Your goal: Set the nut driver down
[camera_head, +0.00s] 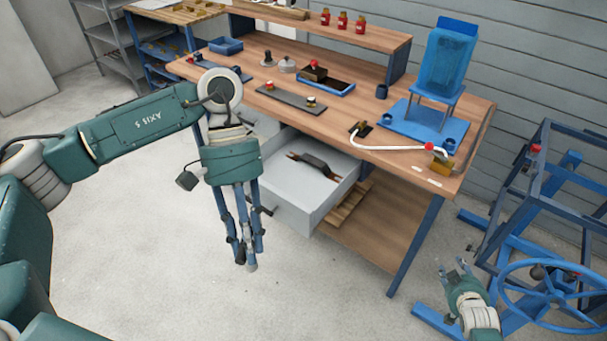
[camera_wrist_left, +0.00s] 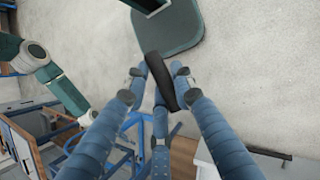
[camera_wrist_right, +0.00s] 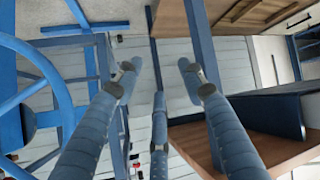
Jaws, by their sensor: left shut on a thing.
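The nut driver (camera_wrist_left: 160,80) shows in the left wrist view as a dark, slim handle between the fingertips of my left gripper (camera_wrist_left: 160,86), which is shut on it. In the head view my left gripper (camera_head: 245,250) hangs pointing down over the floor, in front of the open grey drawer. The driver cannot be made out clearly there. My right gripper (camera_head: 464,268) is low at the right, beside the blue frame. In the right wrist view its fingers (camera_wrist_right: 157,75) are spread with nothing between them.
The wooden workbench (camera_head: 385,145) carries a blue stand (camera_head: 415,122), a white hose (camera_head: 395,148), a grey plate (camera_head: 291,98) and a blue tray (camera_head: 225,45). The open drawer (camera_head: 322,190) juts out below. A blue wheeled frame (camera_head: 545,180) stands at right. The floor ahead is clear.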

